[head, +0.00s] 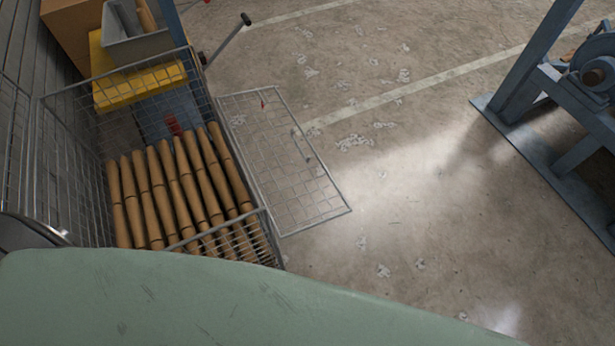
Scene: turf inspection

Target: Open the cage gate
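A wire mesh cage (62,207) stands at the left of the head view. It holds several long brown cylindrical pieces (160,190) lying side by side. A framed wire mesh panel, which looks like the cage gate (322,178), extends out from the cage's right side over the bare floor. A small red mark (263,104) shows near its upper end. I cannot tell whether the panel is upright or tilted, or where it is hinged. Neither of my grippers is in view.
A yellow object (120,90), a grey bin (140,46) and a cardboard box (72,28) are behind the cage. A blue metal frame (535,95) with machinery stands at right. Floor between is clear. A large green surface covers the bottom left.

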